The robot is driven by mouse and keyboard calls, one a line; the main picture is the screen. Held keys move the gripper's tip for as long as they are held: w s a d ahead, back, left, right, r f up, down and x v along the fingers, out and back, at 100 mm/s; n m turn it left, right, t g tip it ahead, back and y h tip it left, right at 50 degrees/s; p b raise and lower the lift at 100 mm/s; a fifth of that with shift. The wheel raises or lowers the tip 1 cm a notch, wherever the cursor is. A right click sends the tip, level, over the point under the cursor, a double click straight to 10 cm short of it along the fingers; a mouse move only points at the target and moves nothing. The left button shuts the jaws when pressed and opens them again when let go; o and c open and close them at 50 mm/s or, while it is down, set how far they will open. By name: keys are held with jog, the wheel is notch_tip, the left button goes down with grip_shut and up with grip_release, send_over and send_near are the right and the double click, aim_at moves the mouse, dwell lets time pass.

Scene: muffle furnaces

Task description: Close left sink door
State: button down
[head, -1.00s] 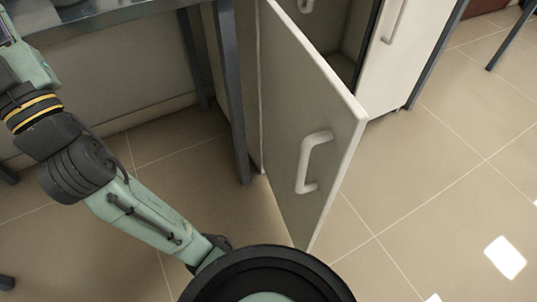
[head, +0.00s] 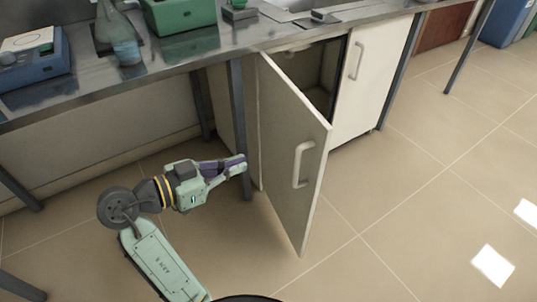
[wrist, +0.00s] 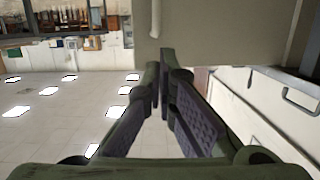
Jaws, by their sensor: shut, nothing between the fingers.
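The left sink door (head: 280,130) is a pale panel with a white handle (head: 303,163). In the head view it stands swung well out from the sink cabinet, whose dark interior (head: 318,78) shows behind it. My gripper (head: 243,163) is just left of the door, in front of a grey table leg, with its fingers pointing right. I cannot tell if it touches the door. In the wrist view the fingers (wrist: 164,68) come together at their tips with nothing between them. A beige panel (wrist: 215,40) fills the top middle there, probably this door.
The closed right sink door (head: 372,85) has its own handle. The grey table leg (head: 238,125) stands beside the left door's hinge side. Tiled floor (head: 400,210) is open to the right.

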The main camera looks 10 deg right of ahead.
jog(key=p+x, duration=0.2)
jog(key=x, duration=1.2)
jog(key=shift+p, duration=0.3)
jog(key=shift+d, duration=0.1)
